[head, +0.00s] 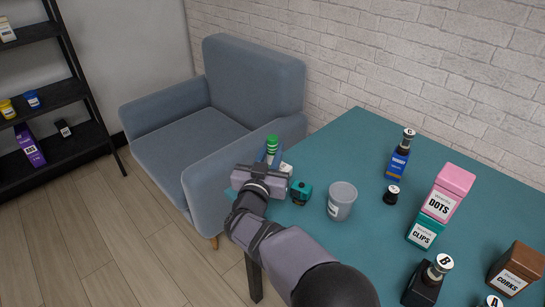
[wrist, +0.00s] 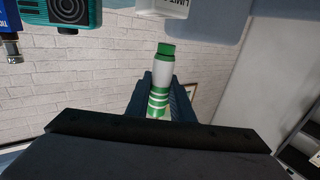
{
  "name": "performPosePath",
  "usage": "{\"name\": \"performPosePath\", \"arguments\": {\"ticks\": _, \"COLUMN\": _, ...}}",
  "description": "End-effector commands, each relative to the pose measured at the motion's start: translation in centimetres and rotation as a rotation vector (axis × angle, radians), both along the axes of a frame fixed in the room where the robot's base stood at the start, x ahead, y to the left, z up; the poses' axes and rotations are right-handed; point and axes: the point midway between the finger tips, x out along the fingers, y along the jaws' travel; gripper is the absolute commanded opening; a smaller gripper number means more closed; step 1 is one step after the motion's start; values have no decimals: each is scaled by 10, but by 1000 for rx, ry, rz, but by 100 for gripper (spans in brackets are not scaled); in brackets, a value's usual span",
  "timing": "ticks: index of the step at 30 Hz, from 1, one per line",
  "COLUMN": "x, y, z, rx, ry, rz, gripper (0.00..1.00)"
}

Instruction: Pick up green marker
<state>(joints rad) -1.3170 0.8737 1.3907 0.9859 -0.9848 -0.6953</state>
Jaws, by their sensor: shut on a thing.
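The green marker (head: 272,143) has a white body with green bands and a green end.
A small teal device (head: 301,191) and a grey cup (head: 341,201) stand just right of my gripper. A white item (head: 286,169) is close beside it. A blue-grey armchair (head: 245,80) is behind.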

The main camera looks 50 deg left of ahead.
Motion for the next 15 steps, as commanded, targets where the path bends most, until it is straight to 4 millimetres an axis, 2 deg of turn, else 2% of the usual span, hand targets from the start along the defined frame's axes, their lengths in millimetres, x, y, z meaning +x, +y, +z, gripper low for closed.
{"name": "performPosePath", "arguments": {"ticks": 1, "x": 0, "y": 0, "z": 12, "rx": 4, "ry": -1, "rz": -1, "gripper": 0}}
{"name": "performPosePath", "arguments": {"ticks": 7, "x": 0, "y": 0, "z": 45, "rx": 4, "ry": -1, "rz": 0, "gripper": 0}}
{"name": "performPosePath", "arguments": {"ticks": 15, "x": 0, "y": 0, "z": 68, "rx": 1, "ry": -1, "rz": 0, "gripper": 0}}
